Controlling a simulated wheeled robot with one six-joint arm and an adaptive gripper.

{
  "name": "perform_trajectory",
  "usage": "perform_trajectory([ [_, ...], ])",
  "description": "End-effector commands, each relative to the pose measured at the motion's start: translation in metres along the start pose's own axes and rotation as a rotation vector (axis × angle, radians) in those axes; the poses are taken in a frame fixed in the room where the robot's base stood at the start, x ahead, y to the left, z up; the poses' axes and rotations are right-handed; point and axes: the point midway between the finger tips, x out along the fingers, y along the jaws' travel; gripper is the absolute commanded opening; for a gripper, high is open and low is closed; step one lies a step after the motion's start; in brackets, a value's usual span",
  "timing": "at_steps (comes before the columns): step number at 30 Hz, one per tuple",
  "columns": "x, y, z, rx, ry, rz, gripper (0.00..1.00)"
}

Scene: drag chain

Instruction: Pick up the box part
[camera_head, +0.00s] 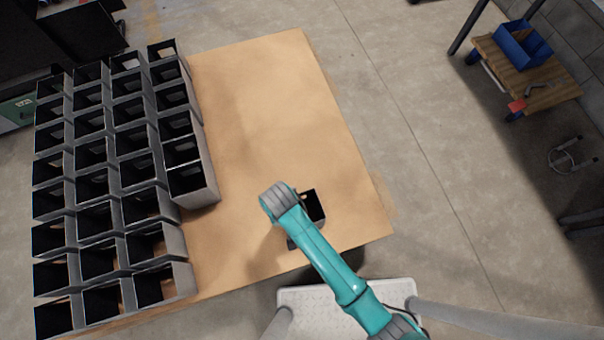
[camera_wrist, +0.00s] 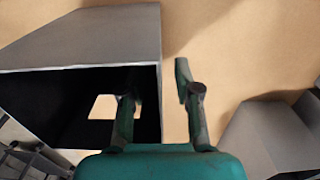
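A grey, open-topped box part (camera_wrist: 90,35) with a dark inside and a light opening fills the left of the wrist view. My gripper (camera_wrist: 155,85) is open. Its left finger is over or inside the box's opening, and its right finger is outside the right wall, so that wall lies between them. I cannot tell whether either finger touches it. In the head view a dark-mouthed box (camera_head: 314,206) stands near the table's front right, partly hidden by my arm. My gripper is hidden under my arm there. I cannot tell for sure that both views show the same box.
Rows of similar grey boxes (camera_head: 123,170) fill the left of the brown table (camera_head: 265,95). Another grey box (camera_wrist: 262,132) is at the right of the wrist view. The table's middle and back right are clear.

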Motion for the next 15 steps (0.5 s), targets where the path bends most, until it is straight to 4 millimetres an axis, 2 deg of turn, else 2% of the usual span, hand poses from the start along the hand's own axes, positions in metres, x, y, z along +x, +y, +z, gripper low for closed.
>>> perform_trajectory([
  [7, 0.0023, -0.0002, -0.0001, 0.0, 0.001, 0.0, 0.32],
  [8, 0.0023, -0.0002, -0.0001, 0.0, 0.001, 0.0, 0.3],
  [11, 0.0022, -0.0001, -0.0001, 0.0, 0.001, 0.0, 0.05],
  [12, 0.0022, -0.0001, -0.0001, 0.0, 0.001, 0.0, 0.0],
  [15, 0.0021, -0.0002, -0.0001, 0.0, 0.001, 0.0, 0.0],
])
